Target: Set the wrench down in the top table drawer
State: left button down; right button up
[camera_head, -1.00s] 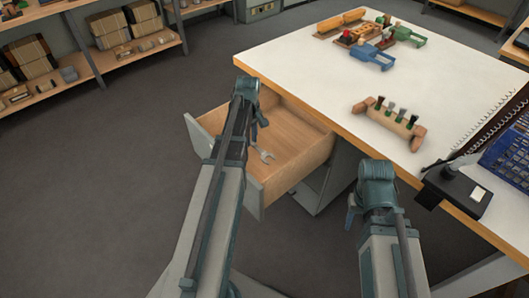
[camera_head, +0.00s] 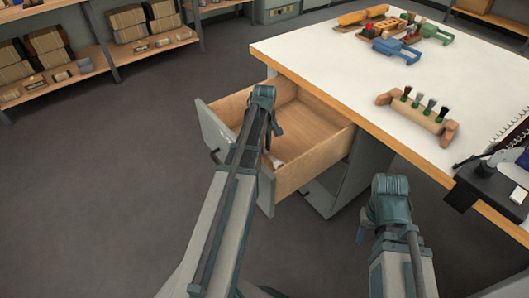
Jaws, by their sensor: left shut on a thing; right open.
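The top table drawer (camera_head: 312,122) is pulled out from the table's left side, and its wooden inside shows bare floor. My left gripper (camera_head: 271,143) reaches over the drawer's front and points down inside it. It is shut on the wrench (camera_head: 278,163), of which only a small pale end shows near the drawer's near side wall. The rest of the wrench is hidden, and I cannot tell whether it touches the drawer floor. My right gripper (camera_head: 361,232) is open, below the table's near edge, away from the drawer.
The white table top (camera_head: 330,60) holds a wooden block with several dark brushes (camera_head: 424,112), a blue tool (camera_head: 396,50) and a green tool (camera_head: 436,34). A black device (camera_head: 490,185) sits at the near table edge. Shelves (camera_head: 100,60) stand at the back left; the floor between is clear.

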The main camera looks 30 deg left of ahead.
pick_arm(q)
jog(key=shift+f, duration=0.3)
pick_arm(e)
jog(key=shift+f, duration=0.25)
pick_arm(q)
jog(key=shift+f, duration=0.2)
jog(key=c, duration=0.7)
grip_release()
jog(key=shift+c, duration=0.2)
pick_arm(e)
jog(key=shift+f, duration=0.15)
pick_arm(q)
jog(key=shift+r, duration=0.15)
notch_tip(320, 180, up, 12)
jog(key=p, duration=1.2)
pick_arm(e)
notch_tip(320, 180, up, 12)
pick_arm(q)
jog(key=shift+r, duration=0.15)
pick_arm(e)
jog(key=shift+r, duration=0.25)
